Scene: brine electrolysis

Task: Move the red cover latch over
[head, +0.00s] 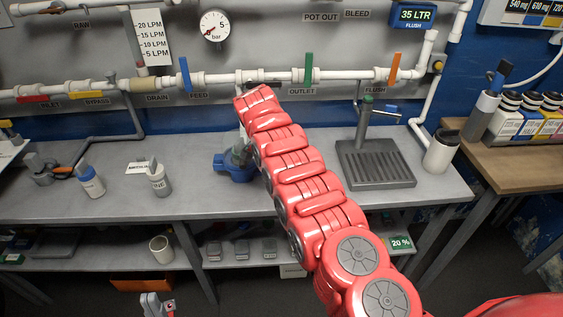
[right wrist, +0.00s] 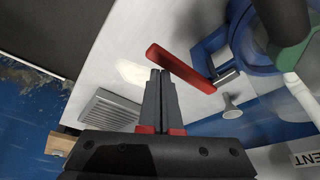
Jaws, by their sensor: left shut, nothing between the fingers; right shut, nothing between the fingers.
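The red latch (right wrist: 180,68) is a flat red bar lying at a slant in the right wrist view, beside a blue clamp-like part (right wrist: 220,58). My right gripper (right wrist: 160,74) is shut and empty. Its tips are close to the bar's left part; I cannot tell whether they touch. In the head view my red right arm reaches to the back pipe and hides the right fingers and the latch. A blue-based unit (head: 236,172) stands partly behind that arm. My left gripper (head: 155,303) is low at the bottom edge, shut and empty.
A pipe with coloured valve handles, including a green one (head: 309,67), runs along the back wall. On the grey bench (head: 225,207) are bottles (head: 158,180), a tap over a drain tray (head: 375,165) and a white cup (head: 440,152). The bench front is mostly clear.

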